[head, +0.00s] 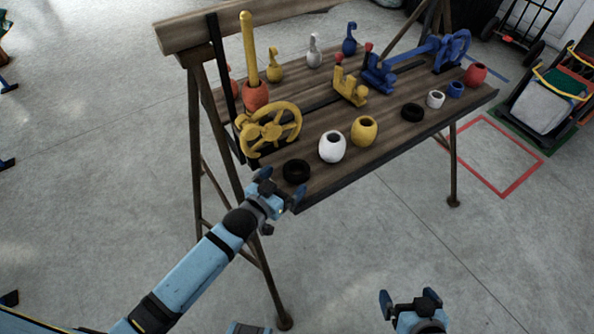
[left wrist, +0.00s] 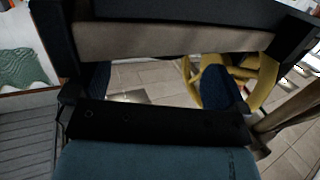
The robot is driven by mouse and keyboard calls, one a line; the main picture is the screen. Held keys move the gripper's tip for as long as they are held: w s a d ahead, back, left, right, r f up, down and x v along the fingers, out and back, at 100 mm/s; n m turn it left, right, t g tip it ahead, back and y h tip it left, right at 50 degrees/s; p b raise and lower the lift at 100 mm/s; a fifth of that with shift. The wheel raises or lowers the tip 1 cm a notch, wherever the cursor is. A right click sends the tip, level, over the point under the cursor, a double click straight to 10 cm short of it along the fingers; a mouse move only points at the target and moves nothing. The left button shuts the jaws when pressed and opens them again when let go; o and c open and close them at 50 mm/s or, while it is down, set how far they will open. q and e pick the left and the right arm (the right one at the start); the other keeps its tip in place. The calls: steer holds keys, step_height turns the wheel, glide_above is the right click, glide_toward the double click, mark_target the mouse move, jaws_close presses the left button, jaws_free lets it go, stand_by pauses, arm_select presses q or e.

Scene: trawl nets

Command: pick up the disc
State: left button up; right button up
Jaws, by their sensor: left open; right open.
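Two black ring-shaped discs lie flat on the wooden bench (head: 325,185) in the head view. The larger, nearer disc (head: 296,171) is by the front left corner, and the smaller disc (head: 412,112) is further right. I cannot tell which one the task means. My left gripper (head: 281,184) is open and empty at the bench's front left edge, just in front of the nearer disc. In the left wrist view its dark blue fingers (left wrist: 158,86) stand apart, and no disc shows between them. My right gripper (head: 409,295) is open and empty, low over the floor.
A yellow handwheel (head: 270,127) stands just behind the nearer disc and shows beside a finger in the wrist view (left wrist: 264,82). White (head: 332,147) and yellow (head: 364,130) pots stand to its right.

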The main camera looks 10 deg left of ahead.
mark_target(301, 165)
arm_select(q)
steer(key=x, duration=0.5)
steer(key=shift+w+d, duration=0.1)
steer(key=shift+d, duration=0.05)
steer(key=shift+r, duration=0.1)
steer(key=shift+c, duration=0.2)
steer(key=c, duration=0.9)
steer(key=shift+r, duration=0.55)
step_height(301, 165, up, 19)
steer(key=shift+f+p, duration=0.1)
steer(key=shift+p, duration=0.85)
